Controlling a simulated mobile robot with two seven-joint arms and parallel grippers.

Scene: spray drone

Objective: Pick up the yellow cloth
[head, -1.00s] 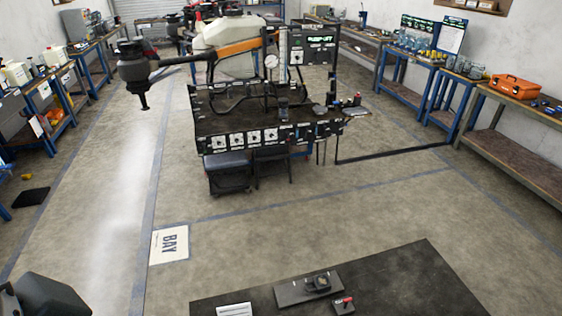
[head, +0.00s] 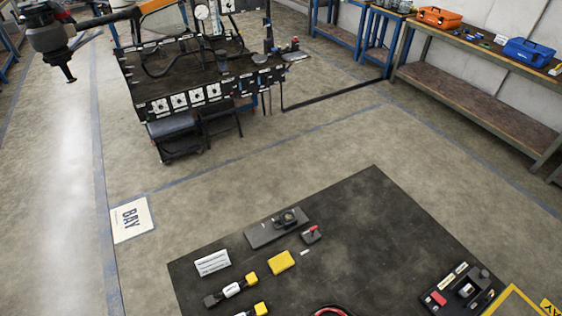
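A small flat yellow piece (head: 281,262), which looks like the folded yellow cloth, lies on the dark table (head: 370,230) at the bottom of the head view. It lies flat, apart from the things around it, and nothing covers it. Neither of my grippers shows in the head view.
A device (head: 463,290) stands at the right. The table's middle right is bare.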

